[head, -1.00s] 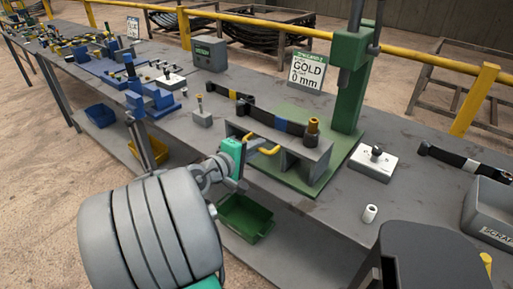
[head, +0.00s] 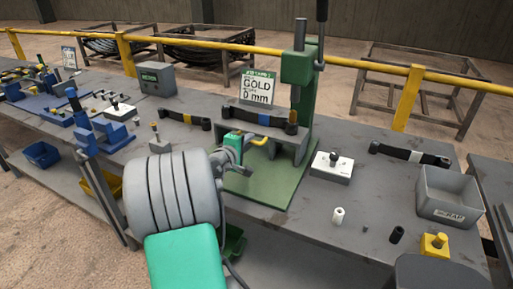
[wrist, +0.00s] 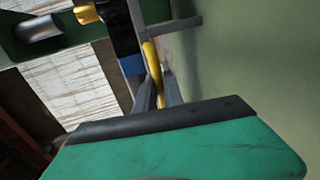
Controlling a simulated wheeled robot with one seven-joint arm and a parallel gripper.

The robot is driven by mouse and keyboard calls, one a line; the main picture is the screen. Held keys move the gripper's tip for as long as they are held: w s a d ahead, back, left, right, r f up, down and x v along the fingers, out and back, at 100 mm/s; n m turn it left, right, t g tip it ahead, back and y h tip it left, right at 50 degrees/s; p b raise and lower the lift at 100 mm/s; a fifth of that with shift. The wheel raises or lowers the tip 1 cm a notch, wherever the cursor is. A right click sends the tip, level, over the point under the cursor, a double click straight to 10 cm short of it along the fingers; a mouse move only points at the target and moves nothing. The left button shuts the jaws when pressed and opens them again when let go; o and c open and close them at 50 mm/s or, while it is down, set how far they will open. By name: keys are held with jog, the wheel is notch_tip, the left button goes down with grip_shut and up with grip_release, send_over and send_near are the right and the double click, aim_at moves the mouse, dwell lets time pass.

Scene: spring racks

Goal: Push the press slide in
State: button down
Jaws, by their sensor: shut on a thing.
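The press slide (head: 299,148) is a grey block on the green press base, under the press head (head: 298,68). It carries a dark leaf spring with a blue band (head: 262,120); the spring's right end bushing (head: 292,125) is close below the press ram (head: 296,98). My gripper (head: 248,144) is at the front of the slide, shut on its yellow handle (head: 262,140). In the wrist view the fingers (wrist: 158,98) close around the yellow handle (wrist: 152,60). My arm hides part of the slide's left front.
A sign reading GOLD 0 mm (head: 257,88) stands behind the press. A blue fixture (head: 105,128) stands left.

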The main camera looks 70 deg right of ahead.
jog(key=shift+w+d, duration=0.1)
jog(key=shift+d, duration=0.15)
jog(key=shift+d+r, duration=0.1)
jog(key=c, duration=1.6)
grip_release()
jog(key=shift+d, duration=0.25)
jog(key=shift+o, duration=0.6)
jog(key=shift+a, duration=0.1)
jog(key=v, duration=0.7)
jog(key=shift+a, duration=0.4)
